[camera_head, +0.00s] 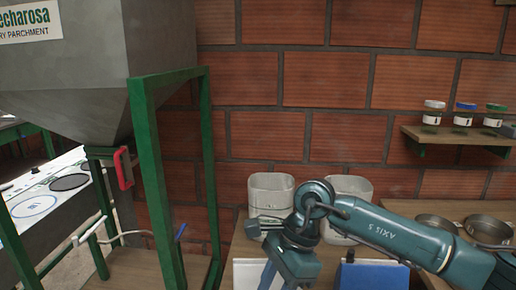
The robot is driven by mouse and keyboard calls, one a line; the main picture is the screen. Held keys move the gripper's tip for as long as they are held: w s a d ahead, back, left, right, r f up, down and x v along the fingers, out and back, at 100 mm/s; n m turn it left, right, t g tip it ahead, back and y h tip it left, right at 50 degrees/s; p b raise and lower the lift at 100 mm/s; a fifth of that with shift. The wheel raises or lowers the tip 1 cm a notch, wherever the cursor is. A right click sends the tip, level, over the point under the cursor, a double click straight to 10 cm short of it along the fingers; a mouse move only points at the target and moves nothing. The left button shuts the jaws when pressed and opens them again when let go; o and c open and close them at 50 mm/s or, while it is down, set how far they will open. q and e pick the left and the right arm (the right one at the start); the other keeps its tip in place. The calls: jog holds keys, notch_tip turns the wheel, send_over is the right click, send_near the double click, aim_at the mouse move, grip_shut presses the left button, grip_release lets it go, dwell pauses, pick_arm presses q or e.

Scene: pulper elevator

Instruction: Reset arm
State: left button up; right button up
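My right arm comes in from the right as a teal link marked "AXIS 5". It bends at a round joint, and its end part, my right gripper (285,268), points down at the bottom edge of the head view. The fingertips are cut off by the frame, so I cannot tell whether it is open or shut. No held object shows there. My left arm and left gripper are not in view.
Two pale bins (270,192) (349,188) stand by the brick wall behind my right arm. A blue box (374,277) and metal pans (488,229) are near the arm. A green frame (148,170) under a grey hopper (75,60) stands left. A shelf (455,135) holds jars.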

jog(key=s+a+r+m+y, duration=0.3)
jog(key=s+a+m+y, duration=0.1)
jog(key=a+m+y, duration=0.3)
jog(key=s+a+r+m+y, duration=0.3)
jog(key=s+a+m+y, duration=0.15)
jog(key=m+y, duration=0.4)
jog(key=w+d+f+m+t+h, duration=0.3)
jog(key=d+f+m+t+h, duration=0.3)
jog(key=m+t, duration=0.65)
jog(key=w+d+f+m+t+h, duration=0.35)
jog(key=d+f+m+t, duration=0.4)
jog(key=m, duration=0.95)
jog(key=s+d+f+m+g+h, duration=0.3)
jog(key=s+d+f+m, duration=0.1)
jog(key=s+f+m, duration=0.1)
jog(key=s+d+f+m+g+h, duration=0.3)
jog(key=s+f, duration=0.4)
jog(key=f, duration=0.3)
jog(key=d+m+g, duration=0.1)
jog(key=d+m, duration=0.1)
jog(key=shift+d+f+m+h, duration=0.3)
jog(key=shift+h, duration=0.1)
jog(key=shift+s, duration=0.1)
jog(key=shift+c, duration=0.4)
